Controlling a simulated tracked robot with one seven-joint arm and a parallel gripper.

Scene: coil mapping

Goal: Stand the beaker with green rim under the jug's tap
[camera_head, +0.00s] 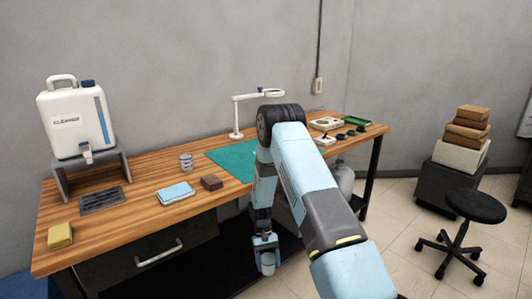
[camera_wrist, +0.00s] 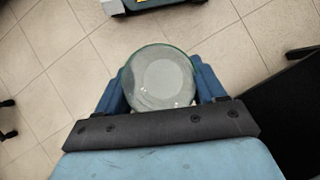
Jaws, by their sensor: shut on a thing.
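The white jug (camera_head: 76,120) with a blue cap and a blue side strip stands on a grey stand at the left end of the bench. Its tap (camera_head: 87,153) juts out low at the front, above a dark slotted drip tray (camera_head: 102,199). My gripper (camera_head: 266,250) hangs low in front of the bench, below the bench top. It is shut on the beaker with green rim (camera_wrist: 160,77), which sits between the two blue fingers in the wrist view. In the head view the beaker (camera_head: 267,266) shows small and pale at the fingers.
A lamp (camera_head: 237,115) stands behind. A black stool (camera_head: 474,206) is on the right.

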